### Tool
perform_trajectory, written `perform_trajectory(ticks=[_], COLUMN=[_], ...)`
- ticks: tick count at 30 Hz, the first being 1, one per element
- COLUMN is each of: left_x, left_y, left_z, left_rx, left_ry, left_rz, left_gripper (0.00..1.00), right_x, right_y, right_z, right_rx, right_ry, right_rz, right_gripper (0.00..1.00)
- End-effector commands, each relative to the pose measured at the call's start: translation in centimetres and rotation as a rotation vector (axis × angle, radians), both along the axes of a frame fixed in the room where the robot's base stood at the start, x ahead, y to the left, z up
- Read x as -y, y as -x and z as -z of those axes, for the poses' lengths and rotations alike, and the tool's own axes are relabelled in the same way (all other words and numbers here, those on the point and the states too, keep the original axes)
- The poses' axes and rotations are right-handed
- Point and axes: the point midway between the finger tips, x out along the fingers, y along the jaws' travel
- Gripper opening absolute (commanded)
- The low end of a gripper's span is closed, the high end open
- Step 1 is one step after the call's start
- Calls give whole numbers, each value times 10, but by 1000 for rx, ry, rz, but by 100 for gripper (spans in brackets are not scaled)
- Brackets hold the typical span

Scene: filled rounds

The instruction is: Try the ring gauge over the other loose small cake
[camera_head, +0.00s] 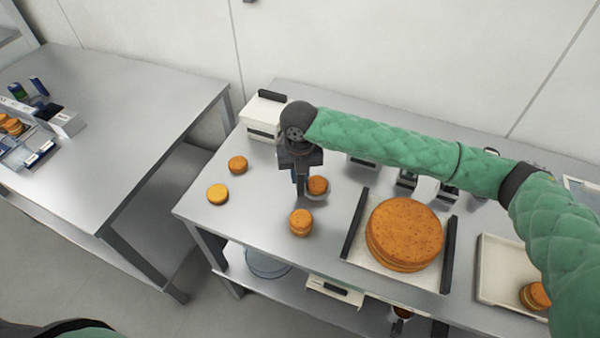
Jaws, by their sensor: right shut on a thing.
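My right gripper (303,190) points down over the table and is shut on what looks like the ring gauge (314,199), a thin grey ring mostly hidden by the fingers. A small orange-brown cake (318,184) shows right beside the fingertips, at the ring. I cannot tell whether the ring is fully around it or only against it. Another small cake (301,222), which looks taller, stands in front of the gripper. Two more small cakes lie to the left, a brown one (237,164) and a yellower one (217,194). My left gripper is not in view.
A large round cake (405,232) sits on a board with dark side bars (449,255). A pale tray (497,262) at right holds small cake. A white box (263,117) stands at the back left. A second table (130,110) is at left, across a gap.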

Motion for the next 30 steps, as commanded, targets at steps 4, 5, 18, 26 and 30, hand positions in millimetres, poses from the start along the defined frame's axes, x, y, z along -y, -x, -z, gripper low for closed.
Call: perform_trajectory(ticks=[4, 5, 18, 26, 30], left_x=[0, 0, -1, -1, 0], left_y=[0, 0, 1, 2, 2], left_z=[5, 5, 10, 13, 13], left_rx=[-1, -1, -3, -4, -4], left_ry=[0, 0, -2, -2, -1], left_rz=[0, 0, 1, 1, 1], left_gripper=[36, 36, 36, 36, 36], right_x=[0, 0, 0, 0, 0], right_y=[0, 0, 0, 0, 0], right_z=[6, 6, 16, 21, 23], right_rx=[0, 0, 0, 0, 0], right_ry=[0, 0, 0, 0, 0], right_rz=[0, 0, 0, 0, 0], right_gripper=[0, 0, 0, 0, 0])
